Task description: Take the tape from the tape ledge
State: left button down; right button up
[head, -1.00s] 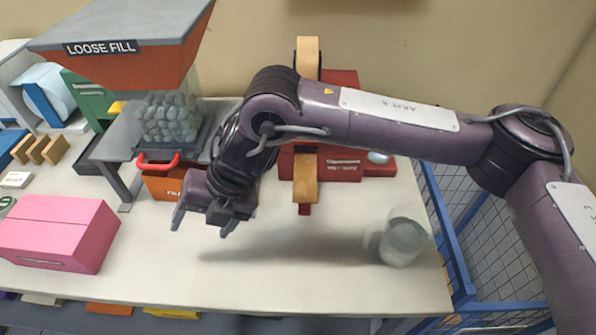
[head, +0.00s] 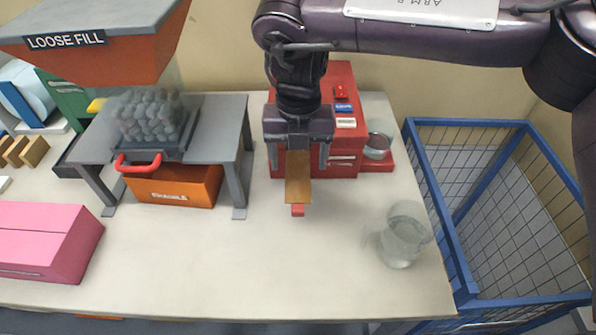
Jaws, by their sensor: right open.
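A strip of brown tape (head: 298,180) sticks out toward me from the front of the red tape machine (head: 343,78), over a small red ledge (head: 298,211). My right gripper (head: 298,165) points down at the tape, with one finger on each side of it. Its jaws are open, and I cannot tell whether either finger touches the tape. The gripper and arm hide part of the machine and the tape's back end. My left gripper is not in view.
A clear glass jar (head: 404,235) stands at the table's right. A grey stand (head: 218,118) with loose fill above an orange box (head: 176,185) is to the left, near a pink box (head: 45,240). A blue wire cage (head: 450,220) stands beyond the table's right edge.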

jog(key=shift+f, duration=1.1)
jog(key=c, duration=1.1)
jog(key=shift+o, duration=0.2)
jog(key=shift+r, duration=0.15)
